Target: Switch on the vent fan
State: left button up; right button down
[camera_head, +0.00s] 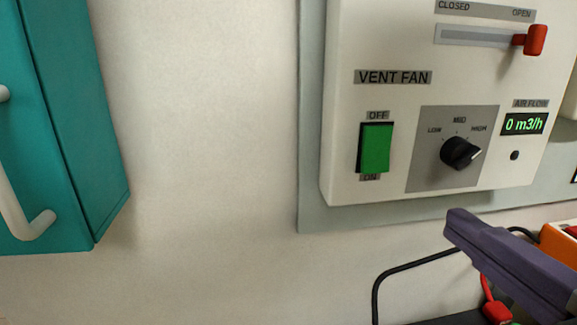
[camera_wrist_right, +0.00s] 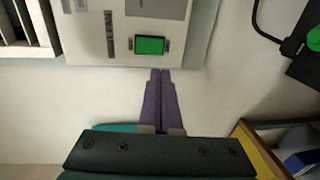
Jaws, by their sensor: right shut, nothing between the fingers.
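The vent fan panel (camera_head: 390,35) is a white box on the wall. Its green rocker switch (camera_head: 375,148) sits between OFF above and ON below; which side is pressed I cannot tell. The switch also shows in the right wrist view (camera_wrist_right: 150,45). A black knob (camera_head: 460,152) points toward HIGH. A red slider handle (camera_head: 535,40) is at the OPEN end. The air flow display (camera_head: 524,124) reads 0 m3/h. My right gripper (camera_head: 455,222), with purple fingers, is shut and empty, below the panel's lower edge in the head view. My left gripper is out of view.
A teal cabinet (camera_head: 75,110) with a white handle (camera_head: 22,215) is at the left. Bare wall lies between it and the panel. A black cable (camera_head: 378,285) curves below the panel. An orange object (camera_head: 560,245) is at the lower right, partly hidden.

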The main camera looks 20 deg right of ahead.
aim_at(378, 168)
jog(key=p+x, duration=0.4)
jog(key=x, duration=0.8)
jog(key=shift+w+d, duration=0.1)
jog(key=shift+w, duration=0.25)
jog(key=shift+w+d+f, duration=0.1)
jog(key=shift+w, duration=0.2)
jog(key=shift+w+f+b, duration=0.2)
jog(key=shift+f+b, duration=0.35)
jog(key=shift+b, duration=0.65)
jog(key=shift+r+p, duration=0.4)
jog(key=shift+r, duration=0.05)
jog(key=shift+t, duration=0.3)
